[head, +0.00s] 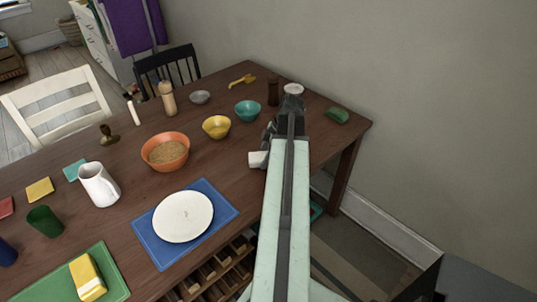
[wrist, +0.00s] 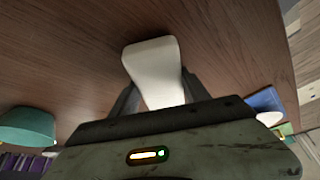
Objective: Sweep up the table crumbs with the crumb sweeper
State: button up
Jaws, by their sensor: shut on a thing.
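My gripper (head: 268,143) is over the right part of the brown wooden table (head: 235,165), partly hidden behind my own arm in the head view. It is shut on a smooth white piece (head: 257,159), which sticks out to the left of the jaws. In the wrist view the white piece (wrist: 153,62) shows as a pale, blunt-ended slab between the two dark fingers (wrist: 160,88), close over the wood. It may be the crumb sweeper; its full shape is hidden. I cannot tell whether it touches the table. I make out no crumbs on the bare wood.
A teal bowl (head: 247,110), yellow bowl (head: 216,127) and filled orange bowl (head: 165,164) stand left of my gripper. A white plate (head: 183,216) lies on a blue mat (head: 222,204). A green block (head: 336,115) is near the right edge. A wall borders the table's far side.

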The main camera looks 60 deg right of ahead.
jog(key=shift+w+a, duration=0.1)
jog(key=shift+a, duration=0.7)
jog(key=shift+w+d, duration=0.1)
jog(key=shift+w, duration=0.2)
jog(key=shift+s+d+f, duration=0.1)
jog(key=shift+s+d, duration=0.2)
jog(key=shift+d, duration=0.7)
jog(key=shift+s+d, duration=0.25)
jog(key=shift+d, duration=0.75)
jog(key=shift+s+d, duration=0.25)
jog(key=shift+d, duration=1.05)
jog(key=shift+s+d, duration=0.3)
jog(key=shift+d, duration=1.05)
jog(key=shift+s+d, duration=0.25)
jog(key=shift+d, duration=1.05)
jog(key=shift+w+a, duration=0.25)
jog(key=shift+a, duration=0.8)
jog(key=shift+w+a, duration=0.2)
jog(key=shift+a, duration=0.85)
jog(key=shift+w+a, duration=0.15)
jog(key=shift+a, duration=0.75)
jog(key=shift+w+a, duration=0.15)
jog(key=shift+a, duration=0.7)
jog(key=shift+w+a, duration=0.2)
jog(key=shift+a, duration=0.55)
jog(key=shift+w+a, duration=0.15)
jog(key=shift+a, duration=0.55)
jog(key=shift+w+a, duration=0.2)
jog(key=shift+a, duration=0.55)
